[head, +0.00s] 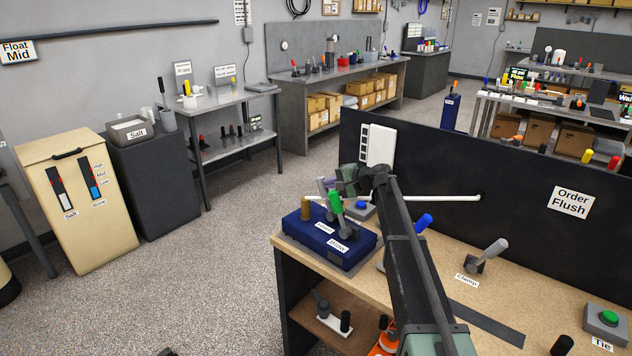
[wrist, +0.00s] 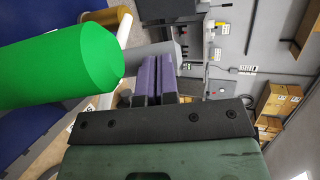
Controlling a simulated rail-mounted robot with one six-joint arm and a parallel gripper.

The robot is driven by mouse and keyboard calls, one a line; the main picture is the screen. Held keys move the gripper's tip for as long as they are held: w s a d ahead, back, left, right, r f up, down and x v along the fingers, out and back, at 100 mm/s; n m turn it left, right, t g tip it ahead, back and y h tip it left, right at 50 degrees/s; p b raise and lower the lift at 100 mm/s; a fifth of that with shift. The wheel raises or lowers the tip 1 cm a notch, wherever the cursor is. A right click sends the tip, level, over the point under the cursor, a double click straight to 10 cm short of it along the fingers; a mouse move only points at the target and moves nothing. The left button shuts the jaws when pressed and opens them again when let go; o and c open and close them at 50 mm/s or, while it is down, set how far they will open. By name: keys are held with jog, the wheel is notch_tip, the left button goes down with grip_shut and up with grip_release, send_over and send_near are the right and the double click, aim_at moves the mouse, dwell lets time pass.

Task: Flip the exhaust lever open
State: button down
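A dark blue box (head: 325,250) sits on the near bench's left end, with two small labels that I cannot read for certain. A green-handled lever (head: 335,203) stands on it, tilted slightly left. Beside it are a brass-coloured post (head: 305,208) and a grey-tipped handle (head: 322,186). I cannot tell which lever is marked exhaust. My gripper (head: 347,185) is just behind and above the box, partly hidden by my arm. In the wrist view my gripper's dark fingers (wrist: 158,78) lie together with nothing visible between them. The green handle (wrist: 60,70) is large and close at their left, apparently apart.
A tall dark panel (head: 420,170) stands behind the bench, with a white rod (head: 440,198) in front. A blue button (head: 360,206) sits close behind the box. A clamp lever (head: 487,255) and a green Tie button (head: 608,317) are farther right.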

jog(key=shift+w+a, duration=0.1)
jog(key=shift+w, duration=0.2)
dwell(0.4)
jog(key=shift+r, duration=0.15)
jog(key=p+v, duration=0.4)
jog(key=v, duration=0.6)
jog(key=shift+r, duration=0.3)
jog(key=shift+a, duration=0.1)
jog(key=s+f+n+g+h, duration=0.2)
jog(key=s+f+h, duration=0.1)
jog(key=s, duration=1.1)
jog(key=s+f+n+g+h, duration=0.2)
jog(key=s+f+h, duration=0.2)
jog(key=s, duration=1)
jog(key=s+f+n+g+h, duration=0.3)
jog(key=s+f+h, duration=0.1)
jog(key=s, duration=1.1)
jog(key=shift+d+f+h, duration=0.2)
jog(key=shift+d+h, duration=0.25)
jog(key=shift+h, duration=0.05)
